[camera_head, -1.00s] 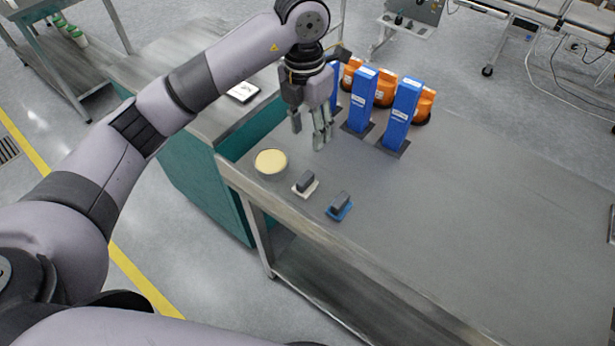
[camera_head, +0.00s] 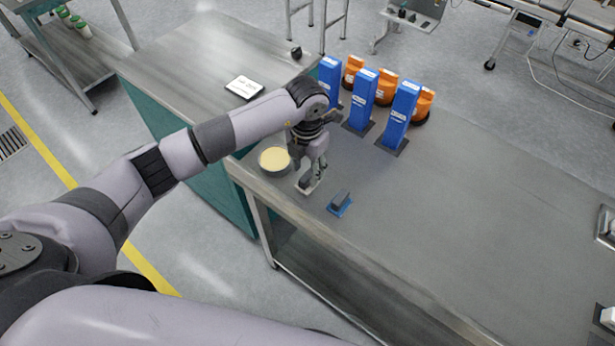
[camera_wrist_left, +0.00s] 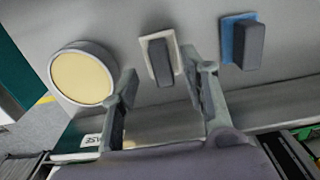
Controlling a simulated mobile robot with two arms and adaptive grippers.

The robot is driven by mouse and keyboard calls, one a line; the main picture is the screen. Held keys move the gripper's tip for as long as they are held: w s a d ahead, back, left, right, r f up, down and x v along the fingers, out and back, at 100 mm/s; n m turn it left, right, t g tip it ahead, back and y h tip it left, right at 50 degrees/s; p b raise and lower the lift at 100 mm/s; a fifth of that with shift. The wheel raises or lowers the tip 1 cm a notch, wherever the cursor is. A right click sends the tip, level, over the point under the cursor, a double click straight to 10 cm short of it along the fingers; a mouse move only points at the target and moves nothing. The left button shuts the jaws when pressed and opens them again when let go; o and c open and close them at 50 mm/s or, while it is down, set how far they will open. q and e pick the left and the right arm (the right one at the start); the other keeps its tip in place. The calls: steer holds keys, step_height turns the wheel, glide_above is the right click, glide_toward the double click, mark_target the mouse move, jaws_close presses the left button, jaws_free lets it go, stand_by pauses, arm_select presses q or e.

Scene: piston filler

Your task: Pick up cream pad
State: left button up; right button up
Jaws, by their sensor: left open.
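The cream pad (camera_wrist_left: 148,61) is a pale rectangular plate with a dark grey block handle (camera_wrist_left: 161,62). It lies on the grey table near the front edge; in the head view the pad (camera_head: 309,186) is partly hidden by my left gripper (camera_head: 309,178). In the left wrist view my left gripper (camera_wrist_left: 162,92) is open, with the dark handle ahead of and roughly between its fingertips. I cannot tell whether the fingers touch it. My right gripper is not in view.
A round tub of cream (camera_head: 275,159) stands just left of the pad. A blue pad with a dark handle (camera_head: 341,203) lies to its right. Blue upright boxes (camera_head: 401,113) and orange containers (camera_head: 385,88) stand behind. The table's right side is mostly clear.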

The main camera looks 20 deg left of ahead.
mark_target(308, 175)
arm_select(q)
steer(key=shift+d+f+p, duration=0.1)
steer(key=shift+f+p, duration=0.25)
steer(key=shift+f, duration=1.25)
jaws_close()
